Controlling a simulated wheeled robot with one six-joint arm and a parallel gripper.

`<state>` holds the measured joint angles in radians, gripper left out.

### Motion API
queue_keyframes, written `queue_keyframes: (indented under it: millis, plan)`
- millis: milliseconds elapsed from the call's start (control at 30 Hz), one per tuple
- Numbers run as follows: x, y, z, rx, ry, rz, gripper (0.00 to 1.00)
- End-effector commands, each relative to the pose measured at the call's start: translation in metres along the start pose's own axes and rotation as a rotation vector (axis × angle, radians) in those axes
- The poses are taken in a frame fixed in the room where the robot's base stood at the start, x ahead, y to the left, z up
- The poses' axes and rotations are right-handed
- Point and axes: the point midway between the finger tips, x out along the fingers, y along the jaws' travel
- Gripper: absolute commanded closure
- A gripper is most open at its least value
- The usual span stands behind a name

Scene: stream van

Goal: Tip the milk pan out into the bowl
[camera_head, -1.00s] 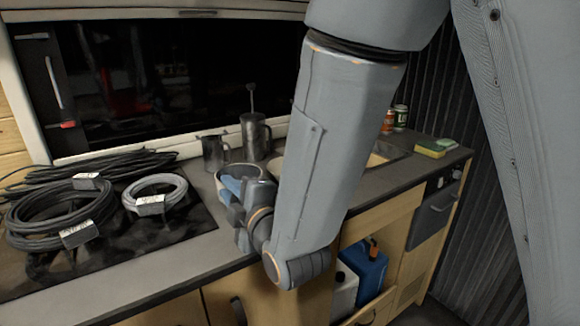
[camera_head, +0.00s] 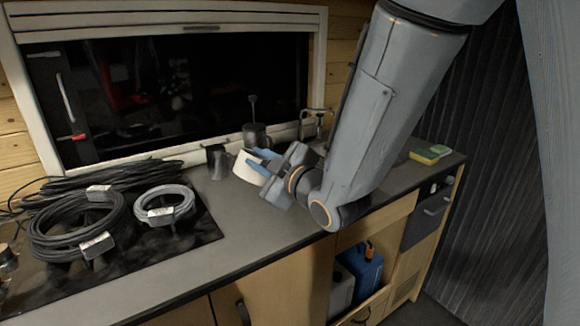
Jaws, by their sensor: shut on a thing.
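My gripper (camera_head: 261,162), with blue fingers, is shut on a small pale, round-sided vessel (camera_head: 247,169), which I take to be the milk pan. The pan looks tilted above the grey counter, beside a dark metal jug (camera_head: 217,161). Its inside does not show, so I cannot tell what it holds or whether anything is pouring. I cannot make out the bowl; my gripper and arm cover part of the counter.
A larger metal jug (camera_head: 257,136) with a tall rod stands by the window. Coiled black cables (camera_head: 75,222) and a grey coil (camera_head: 165,205) lie on the left. A sponge (camera_head: 430,154) lies far right. The front counter is clear.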

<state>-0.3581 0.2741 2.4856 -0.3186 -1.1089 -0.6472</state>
Motion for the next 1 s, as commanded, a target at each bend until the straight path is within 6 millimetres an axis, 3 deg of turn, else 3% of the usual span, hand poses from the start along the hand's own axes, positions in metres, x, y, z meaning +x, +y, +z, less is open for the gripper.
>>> queue_keyframes:
  millis: [33,167,433,1000]
  plan:
    - [-0.002,0.013,-0.004,0.03,-0.001,0.001,1.0]
    - [-0.004,0.034,-0.005,0.113,0.005,-0.006,1.0]
    - [-0.002,0.037,0.012,0.258,0.015,-0.02,1.0]
    - [-0.002,0.051,0.012,0.381,0.024,-0.029,1.0]
